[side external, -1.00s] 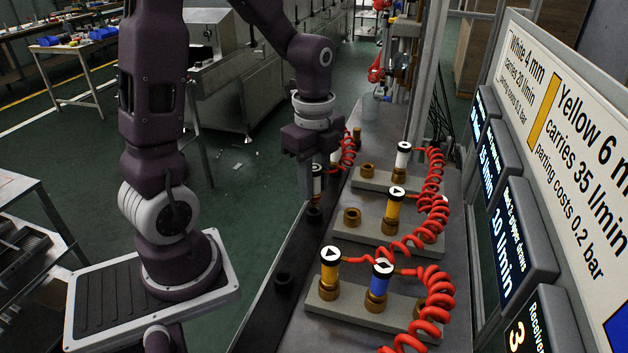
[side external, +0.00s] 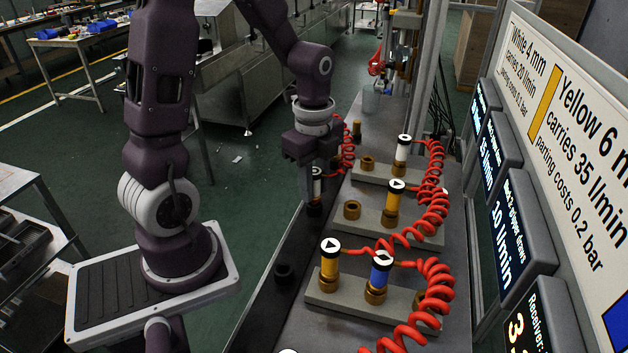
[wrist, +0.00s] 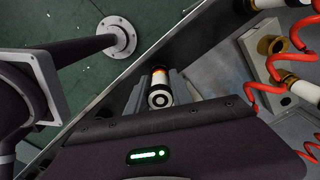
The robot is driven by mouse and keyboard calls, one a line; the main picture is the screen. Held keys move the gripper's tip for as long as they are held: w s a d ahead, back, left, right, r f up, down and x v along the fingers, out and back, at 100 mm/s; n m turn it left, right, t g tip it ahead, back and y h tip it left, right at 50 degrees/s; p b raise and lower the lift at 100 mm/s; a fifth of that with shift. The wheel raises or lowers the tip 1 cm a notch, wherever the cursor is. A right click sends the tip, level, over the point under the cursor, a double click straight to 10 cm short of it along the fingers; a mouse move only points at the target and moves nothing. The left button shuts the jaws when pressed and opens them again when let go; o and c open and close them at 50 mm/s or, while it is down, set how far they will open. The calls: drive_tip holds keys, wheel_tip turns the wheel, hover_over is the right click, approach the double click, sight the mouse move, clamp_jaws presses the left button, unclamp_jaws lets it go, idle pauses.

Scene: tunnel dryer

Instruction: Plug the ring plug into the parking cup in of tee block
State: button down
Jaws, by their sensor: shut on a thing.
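My gripper (side external: 313,190) is shut on the ring plug (side external: 318,186), a white upright plug with a black ring mark on its cap. In the wrist view the ring plug (wrist: 160,98) sits between my two fingers, cap toward the camera. Its lower end is at a black cup (side external: 314,209) on the dark rail; how deep it sits is hidden. Another black cup (side external: 284,274) on the rail is empty. Three grey tee blocks stand to the right: near (side external: 350,302), middle (side external: 375,231) and far (side external: 380,183). Empty brass cups show on the middle block (side external: 352,210) and far block (side external: 367,163).
The near block holds a yellow plug (side external: 329,266) and a blue plug (side external: 380,273). Another yellow plug (side external: 394,203) stands on the middle block and a white plug (side external: 402,152) on the far one. Red coiled hoses (side external: 432,190) crowd the right. Signs (side external: 560,120) stand beyond.

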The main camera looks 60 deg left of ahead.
sight(314, 171)
drive_tip(key=shift+f, duration=0.35)
drive_tip(key=c, duration=1.1)
unclamp_jaws()
drive_tip(key=shift+o, duration=0.2)
wheel_tip(314, 171, up, 7)
drive_tip(key=shift+r, duration=0.1)
drive_tip(key=s+d+r+n+t, duration=0.5)
drive_tip(key=s+d+r+n, duration=0.3)
drive_tip(key=s+n, duration=0.4)
drive_tip(key=shift+d+n+t, duration=0.3)
drive_tip(key=shift+d+n, duration=0.6)
drive_tip(key=shift+n, duration=0.3)
